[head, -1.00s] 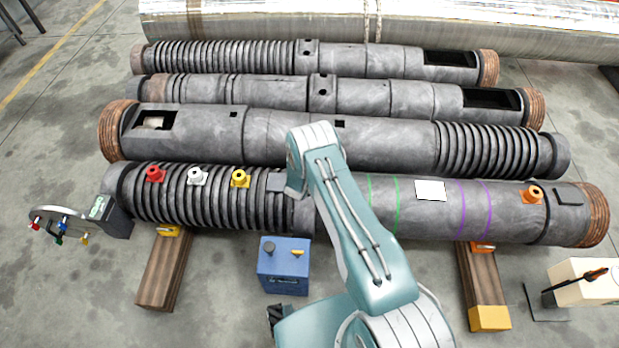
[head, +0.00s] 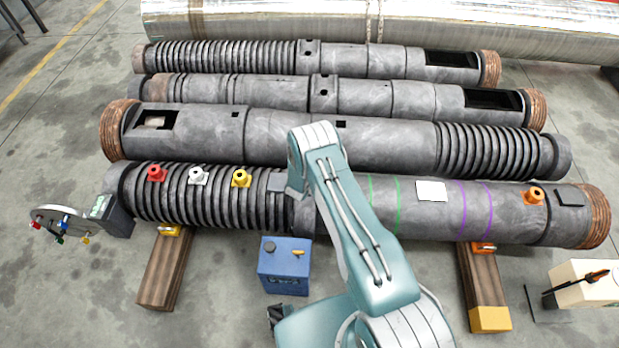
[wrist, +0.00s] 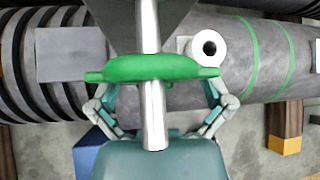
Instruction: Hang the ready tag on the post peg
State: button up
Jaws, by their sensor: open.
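A green tag (wrist: 190,72) lies across a bare metal peg (wrist: 154,118) in the wrist view. The peg shows above and below the tag, in line with it, so the tag seems to be around the peg. A grey post part (wrist: 110,15) is behind it at the top. My gripper (wrist: 153,98) is open, with its two fingers spread at the left and right ends of the tag. Whether the fingertips touch the tag is hard to tell. In the head view my arm hides the gripper, the tag and the peg.
Several dark barrels (head: 330,140) lie side by side, the nearest bearing red (head: 157,173), white (head: 198,175), yellow (head: 241,178) and orange (head: 534,196) fittings. A blue box (head: 284,277) stands before it. Wooden beams (head: 166,270) lie on the floor; a wheel device (head: 60,215) is left.

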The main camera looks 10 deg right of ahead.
jog(key=v, duration=1.2)
jog(key=w+a+r+n+y, duration=0.2)
jog(key=r+n, duration=0.2)
jog(key=r, duration=0.5)
jog(key=w+a+r+n+y, duration=0.1)
jog(key=r+n, duration=0.3)
jog(key=r, duration=0.4)
jog(key=s+a+r+n+y, duration=0.1)
jog(key=s+r+n+y, duration=0.3)
jog(key=r+n, duration=0.85)
jog(key=s+d+r+n, duration=0.2)
jog(key=s+r+n, duration=0.4)
jog(key=s, duration=0.4)
jog(key=s+d+r+n+g+h, duration=0.1)
jog(key=s+d+r+n, duration=0.1)
jog(key=s+r+n, duration=0.4)
jog(key=s+d+r+n+g+h, duration=0.1)
jog(key=s+r+n, duration=0.5)
jog(key=s, duration=0.8)
jog(key=shift+d+r, duration=0.25)
jog(key=shift+d, duration=0.3)
